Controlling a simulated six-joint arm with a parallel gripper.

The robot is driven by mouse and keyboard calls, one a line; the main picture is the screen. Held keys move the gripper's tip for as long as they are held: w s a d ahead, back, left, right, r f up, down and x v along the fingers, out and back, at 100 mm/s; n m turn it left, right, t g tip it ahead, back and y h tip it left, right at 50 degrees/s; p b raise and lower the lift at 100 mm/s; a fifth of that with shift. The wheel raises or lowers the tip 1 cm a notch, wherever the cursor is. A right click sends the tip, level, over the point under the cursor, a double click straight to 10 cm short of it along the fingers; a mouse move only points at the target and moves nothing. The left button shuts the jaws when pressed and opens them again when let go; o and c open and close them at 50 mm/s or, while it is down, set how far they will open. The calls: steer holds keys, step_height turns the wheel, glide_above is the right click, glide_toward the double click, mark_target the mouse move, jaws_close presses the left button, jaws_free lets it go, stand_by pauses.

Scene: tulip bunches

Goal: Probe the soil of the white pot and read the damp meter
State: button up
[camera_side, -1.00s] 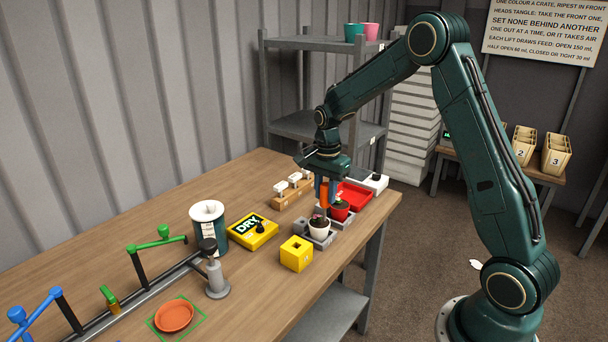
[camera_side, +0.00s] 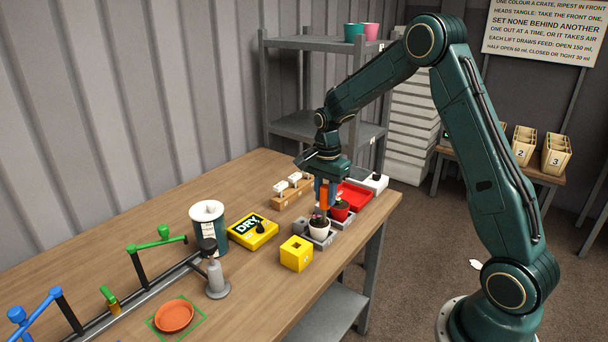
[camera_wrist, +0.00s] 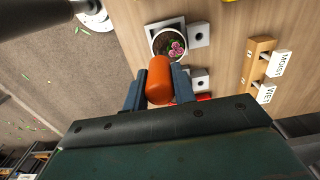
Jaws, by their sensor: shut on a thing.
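My gripper (camera_side: 324,195) is shut on an orange probe handle (camera_side: 324,194), held upright above the white pot (camera_side: 319,231). In the wrist view the orange handle (camera_wrist: 160,80) sits between the two blue-grey fingers, with the white pot (camera_wrist: 154,47) just beyond it. The white pot holds dark soil and a plant with pink blooms, and stands in a grey holder. Whether the probe's tip touches the soil is hidden. The yellow damp meter (camera_side: 252,231) shows DRY on its dark display.
A red pot (camera_side: 340,212) stands close behind the white pot. A wooden rack with white tags (camera_side: 292,189), including MOIST and WET, stands behind. A red tray (camera_side: 355,195) is at the back right.

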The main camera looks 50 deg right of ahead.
steer(key=shift+f, duration=0.35)
stand_by(1.2)
steer(key=shift+r, duration=0.1)
steer(key=shift+r, duration=3.45)
